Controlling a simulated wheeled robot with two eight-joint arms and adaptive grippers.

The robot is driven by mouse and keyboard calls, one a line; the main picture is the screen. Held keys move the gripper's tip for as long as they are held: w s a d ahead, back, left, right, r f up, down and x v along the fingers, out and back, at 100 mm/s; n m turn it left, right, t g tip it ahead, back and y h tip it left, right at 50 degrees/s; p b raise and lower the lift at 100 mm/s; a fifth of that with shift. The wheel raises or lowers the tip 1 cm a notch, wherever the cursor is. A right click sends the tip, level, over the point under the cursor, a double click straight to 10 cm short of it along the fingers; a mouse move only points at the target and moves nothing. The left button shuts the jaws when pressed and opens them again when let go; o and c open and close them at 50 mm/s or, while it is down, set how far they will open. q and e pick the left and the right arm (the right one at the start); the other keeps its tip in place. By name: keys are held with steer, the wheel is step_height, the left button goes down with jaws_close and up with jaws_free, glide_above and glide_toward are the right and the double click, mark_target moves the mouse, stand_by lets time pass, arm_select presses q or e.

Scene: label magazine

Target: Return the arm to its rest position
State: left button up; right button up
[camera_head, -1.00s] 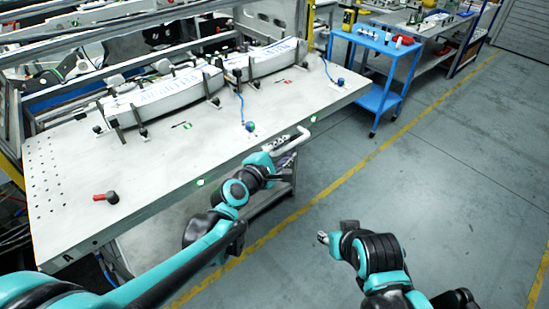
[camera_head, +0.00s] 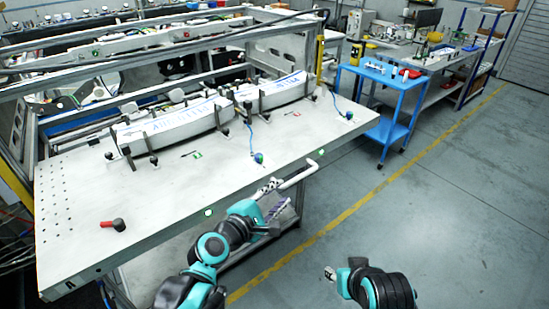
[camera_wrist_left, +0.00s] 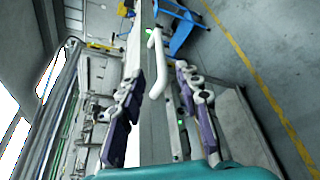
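My left arm, teal and black, reaches up from the bottom in the head view. Its gripper (camera_head: 274,198) hangs at the front edge of the white table (camera_head: 90,250). In the left wrist view the purple-and-grey fingers (camera_wrist_left: 160,115) stand apart, with a white bent handle (camera_wrist_left: 157,65) showing between them; I see no contact with it. The handle also shows in the head view (camera_head: 300,174), by the table edge. My right arm (camera_head: 375,285) is low in the head view, over open floor; its fingers are mostly hidden.
On the table are long white parts (camera_head: 175,125) in black clamps, a red-and-black tool (camera_head: 113,225) and blue-topped knobs (camera_head: 259,158). A blue cart (camera_head: 388,75) stands at the back right. The grey floor (camera_head: 450,200) at right is clear.

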arm_select(q)
steer(key=s+a+f+m+g+y+b, duration=0.2)
steer(key=s+a+f+m+y, duration=0.2)
steer(key=s+a+f+m, duration=0.3)
steer(key=s+a+f+m+g+y+b, duration=0.2)
steer(key=s+a+f+m+y, duration=0.3)
steer(key=a, duration=0.8)
steer(key=s+f+m+g, duration=0.1)
steer(key=s+f+m, duration=0.1)
steer(key=s+m, duration=0.2)
steer(key=shift+s+a+m, duration=0.3)
steer(key=shift+a+m, duration=0.05)
steer(key=shift+m, duration=0.35)
stand_by(0.7)
